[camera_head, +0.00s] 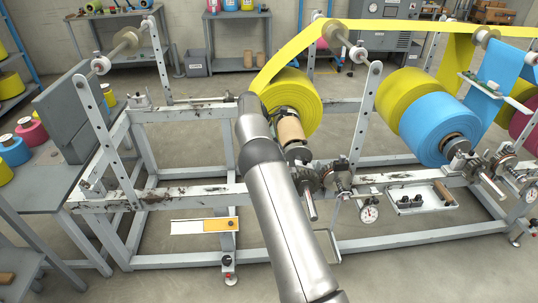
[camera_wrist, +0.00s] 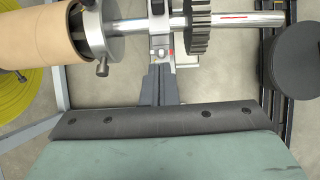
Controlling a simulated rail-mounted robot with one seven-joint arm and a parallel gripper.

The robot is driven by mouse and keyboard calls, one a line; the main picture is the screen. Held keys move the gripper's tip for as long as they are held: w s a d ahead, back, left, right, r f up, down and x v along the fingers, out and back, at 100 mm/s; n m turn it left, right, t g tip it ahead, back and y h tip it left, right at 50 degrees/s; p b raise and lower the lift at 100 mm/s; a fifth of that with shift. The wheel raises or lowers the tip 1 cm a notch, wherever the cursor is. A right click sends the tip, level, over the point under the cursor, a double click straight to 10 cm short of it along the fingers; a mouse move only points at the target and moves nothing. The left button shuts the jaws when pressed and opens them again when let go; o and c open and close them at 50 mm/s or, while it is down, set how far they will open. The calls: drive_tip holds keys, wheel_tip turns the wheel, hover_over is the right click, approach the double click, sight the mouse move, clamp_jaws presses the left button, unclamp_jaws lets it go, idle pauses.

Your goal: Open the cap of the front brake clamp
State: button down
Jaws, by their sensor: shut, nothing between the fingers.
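The front brake clamp (camera_wrist: 160,35) is a light metal bracket around the bright shaft in the upper middle of the wrist view, with a small red mark on it. Its cap cannot be made out clearly. My gripper (camera_wrist: 160,72) points up at the clamp from below, with its dark fingers together and empty. The fingertips overlap the lower part of the clamp in this view; I cannot tell whether they touch it. In the head view, my silver arm covers part of the brake area, and the fingers cannot be made out.
A cardboard core (camera_wrist: 38,35) with a metal collar (camera_wrist: 112,28) sits left of the clamp. A toothed gear (camera_wrist: 197,25) is close on its right, and a dark round disc (camera_wrist: 294,66) is farther right. In the head view, a yellow roll (camera_head: 300,98) stands behind my arm.

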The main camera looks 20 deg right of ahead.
sight(306, 162)
drive_tip(key=x, duration=1)
drive_tip(key=shift+d+r, duration=0.1)
drive_tip(key=shift+r, duration=0.05)
drive_tip(key=shift+r, duration=0.15)
